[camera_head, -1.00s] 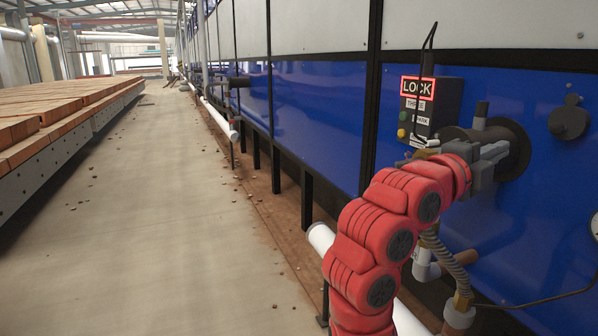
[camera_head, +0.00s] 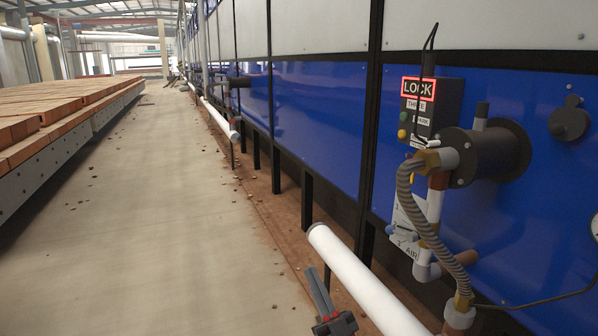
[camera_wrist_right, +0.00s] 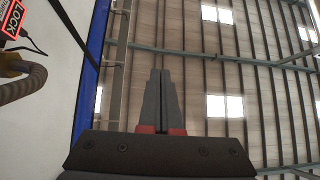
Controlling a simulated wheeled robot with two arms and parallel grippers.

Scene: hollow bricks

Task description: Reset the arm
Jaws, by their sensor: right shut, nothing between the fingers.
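My right gripper (camera_head: 320,290) shows at the bottom of the head view, near the lower end of the white pipe. Its dark grey fingers point up and are together with nothing between them. In the right wrist view the shut fingers (camera_wrist_right: 160,100) point up toward the roof. The rest of the right arm is out of the head view. My left gripper is not in view.
A blue-panelled wall carries a black control box (camera_head: 430,108) with a lit LOCK sign, a dark cylinder (camera_head: 485,155) and a ribbed hose (camera_head: 415,215). A white pipe (camera_head: 365,280) runs low along the wall. Bricks (camera_head: 50,105) lie at left.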

